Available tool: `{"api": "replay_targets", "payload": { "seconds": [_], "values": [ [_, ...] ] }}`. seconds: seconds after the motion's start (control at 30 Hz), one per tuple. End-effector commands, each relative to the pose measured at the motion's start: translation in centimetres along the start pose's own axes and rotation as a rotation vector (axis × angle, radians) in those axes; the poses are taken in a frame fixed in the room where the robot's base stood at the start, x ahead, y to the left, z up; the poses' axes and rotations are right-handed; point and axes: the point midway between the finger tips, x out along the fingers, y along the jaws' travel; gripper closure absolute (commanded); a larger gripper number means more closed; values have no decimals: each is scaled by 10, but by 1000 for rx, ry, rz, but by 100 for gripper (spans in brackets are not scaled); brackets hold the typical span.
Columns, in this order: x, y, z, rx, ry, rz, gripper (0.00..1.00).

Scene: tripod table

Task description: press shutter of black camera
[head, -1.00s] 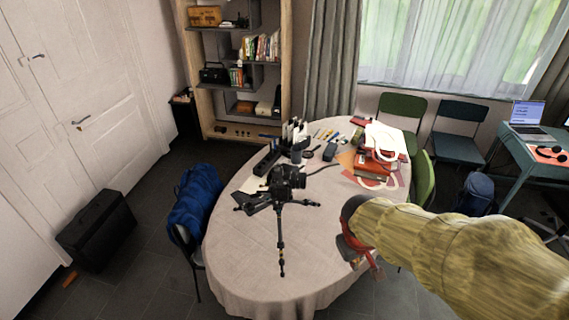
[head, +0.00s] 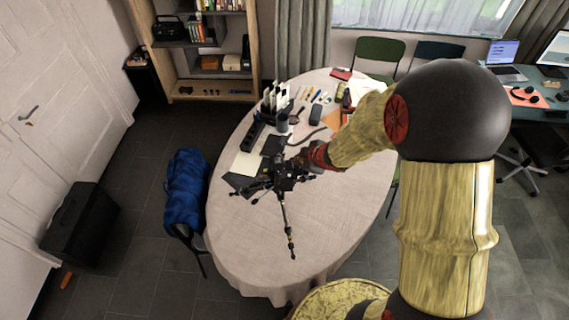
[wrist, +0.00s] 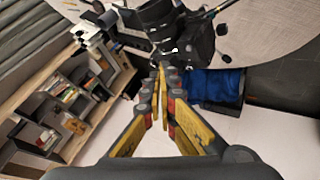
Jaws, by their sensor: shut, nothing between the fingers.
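The black camera (head: 284,174) sits on a small black tripod on the oval table (head: 335,215). One tripod leg (head: 287,228) points toward the front of the table. My gripper (head: 306,163) is right beside the camera, at its right in the head view. In the wrist view the camera (wrist: 192,42) stands just beyond the fingertips, with its lens toward the upper left. My gripper (wrist: 161,72) is shut and empty, its yellow fingers together close to the camera body. I cannot tell if the tips touch it, and the shutter button is not clear.
A mug (head: 282,122), a dark organizer (head: 277,98) and a black case (head: 314,116) stand farther back on the table. A blue jacket (head: 187,185) hangs on a chair at the left. The table's front right is clear.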

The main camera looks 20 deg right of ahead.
Motion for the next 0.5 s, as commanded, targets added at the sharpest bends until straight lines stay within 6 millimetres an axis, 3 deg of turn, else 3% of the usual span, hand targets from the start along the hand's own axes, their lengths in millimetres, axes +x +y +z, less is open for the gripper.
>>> {"api": "replay_targets", "payload": {
  "seconds": [0.2, 0.5],
  "values": [
    [-3, 1, -37, -73, 134, -1, 100],
    [-4, 2, -42, -79, 153, 2, 100]
  ]
}}
